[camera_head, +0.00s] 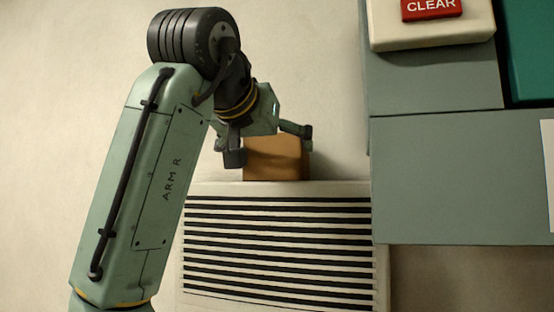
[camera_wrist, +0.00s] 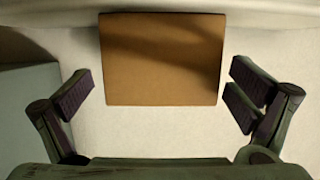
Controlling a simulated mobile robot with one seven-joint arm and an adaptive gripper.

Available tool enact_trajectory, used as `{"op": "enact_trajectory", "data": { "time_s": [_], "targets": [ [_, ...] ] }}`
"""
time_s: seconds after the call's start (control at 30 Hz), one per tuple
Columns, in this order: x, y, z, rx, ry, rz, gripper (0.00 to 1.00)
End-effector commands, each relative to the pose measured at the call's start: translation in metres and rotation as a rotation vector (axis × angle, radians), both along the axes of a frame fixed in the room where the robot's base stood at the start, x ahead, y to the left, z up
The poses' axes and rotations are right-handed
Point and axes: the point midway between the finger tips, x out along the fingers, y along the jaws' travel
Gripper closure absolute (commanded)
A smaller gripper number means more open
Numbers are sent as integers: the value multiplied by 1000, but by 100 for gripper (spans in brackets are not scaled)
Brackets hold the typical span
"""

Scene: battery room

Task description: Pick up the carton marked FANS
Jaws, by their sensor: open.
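A plain brown carton (camera_head: 272,160) sits on top of a white slatted unit (camera_head: 280,189) in the head view. It also shows in the wrist view (camera_wrist: 162,58), where its brown face fills the upper middle. No FANS marking shows on the faces I see. My gripper (camera_head: 268,145) is open at the carton in the head view, with one finger to the left of it and one by its upper right. In the wrist view my gripper (camera_wrist: 162,92) has its fingers wide apart, with the carton between and beyond them. I see no finger touching it.
Grey-green cabinets (camera_head: 460,175) stand close to the right of the carton. A red CLEAR sign (camera_head: 431,9) on a cream block is above them at the upper right. A teal panel (camera_head: 530,50) is at the far right. The wall to the left is bare.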

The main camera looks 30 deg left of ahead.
Motion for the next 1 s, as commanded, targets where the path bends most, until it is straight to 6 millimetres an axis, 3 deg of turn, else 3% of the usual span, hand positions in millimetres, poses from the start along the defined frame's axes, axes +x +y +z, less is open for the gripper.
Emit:
{"op": "enact_trajectory", "data": {
  "time_s": [0.3, 0.57, 1.0],
  "targets": [
    [40, 12, -7, -1, 1, 1, 0],
    [42, 13, -7, 0, 0, 0, 0],
    [42, 12, -7, 0, 0, 0, 29]
  ]
}}
